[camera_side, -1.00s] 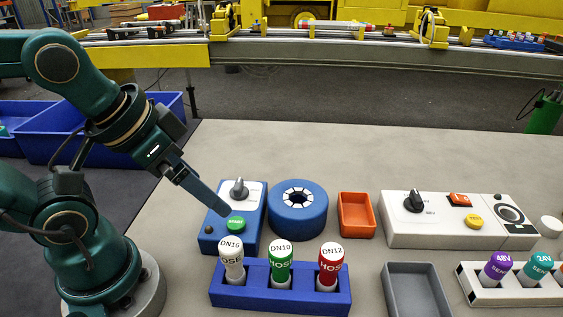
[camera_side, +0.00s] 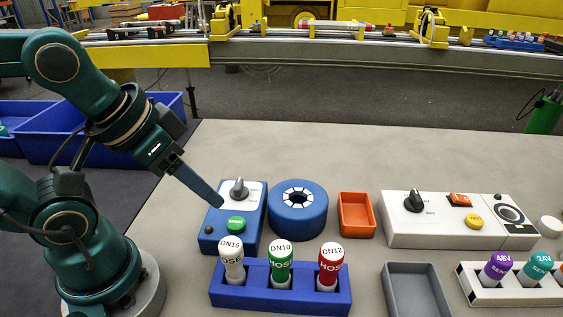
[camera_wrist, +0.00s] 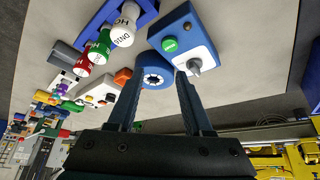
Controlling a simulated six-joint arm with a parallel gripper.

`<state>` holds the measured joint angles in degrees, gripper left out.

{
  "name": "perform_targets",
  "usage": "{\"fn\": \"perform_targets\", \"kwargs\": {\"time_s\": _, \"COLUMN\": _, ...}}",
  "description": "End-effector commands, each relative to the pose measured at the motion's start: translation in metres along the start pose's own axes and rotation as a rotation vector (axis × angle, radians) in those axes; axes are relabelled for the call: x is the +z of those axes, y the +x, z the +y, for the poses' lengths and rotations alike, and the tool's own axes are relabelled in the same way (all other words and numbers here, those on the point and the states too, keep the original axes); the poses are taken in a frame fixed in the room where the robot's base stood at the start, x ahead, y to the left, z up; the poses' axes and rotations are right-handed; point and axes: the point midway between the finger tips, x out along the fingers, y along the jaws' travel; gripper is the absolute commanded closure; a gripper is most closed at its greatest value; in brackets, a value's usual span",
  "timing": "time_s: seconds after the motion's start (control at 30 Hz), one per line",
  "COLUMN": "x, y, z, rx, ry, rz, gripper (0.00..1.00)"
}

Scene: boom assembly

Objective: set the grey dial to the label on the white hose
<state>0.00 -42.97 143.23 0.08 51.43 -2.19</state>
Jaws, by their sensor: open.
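The grey dial (camera_side: 239,188) sits on the white plate of a blue control box (camera_side: 250,230), above a green START button (camera_side: 236,223). In the wrist view the dial (camera_wrist: 194,66) shows close to the right fingertip. The white hose (camera_side: 232,263) stands upright in the left slot of a blue rack (camera_side: 318,300), its top labelled DN16. My gripper (camera_side: 219,201) is at the left side of the blue box, near the dial and apart from it as far as I can tell. In the wrist view my gripper (camera_wrist: 158,85) has its two fingers apart with nothing between them.
Green (camera_side: 281,263) and red (camera_side: 330,265) hoses share the rack, labelled DN10 and DN12. A blue round crimping unit (camera_side: 298,212) stands right of the box. An orange tray (camera_side: 356,215), a grey tray (camera_side: 415,290) and a white panel (camera_side: 440,235) with a black dial stand further right.

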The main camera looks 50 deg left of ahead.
Motion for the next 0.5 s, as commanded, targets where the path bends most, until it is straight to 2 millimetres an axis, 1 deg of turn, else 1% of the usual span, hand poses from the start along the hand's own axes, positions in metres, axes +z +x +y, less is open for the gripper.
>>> {"fn": "perform_targets", "kwargs": {"time_s": 0.13, "x": -0.012, "y": -0.002, "z": -0.007, "rx": -0.029, "ry": -0.138, "rz": 0.041, "gripper": 0.50}}
{"fn": "perform_targets", "kwargs": {"time_s": 0.27, "x": -0.031, "y": 0.005, "z": -0.020, "rx": -0.087, "ry": -0.314, "rz": 0.050, "gripper": 0.50}}
{"fn": "perform_targets", "kwargs": {"time_s": 0.37, "x": -0.045, "y": 0.015, "z": -0.031, "rx": -0.138, "ry": -0.443, "rz": 0.047, "gripper": 0.50}}
{"fn": "perform_targets", "kwargs": {"time_s": 0.5, "x": -0.061, "y": 0.036, "z": -0.047, "rx": -0.212, "ry": -0.590, "rz": 0.031, "gripper": 0.50}}
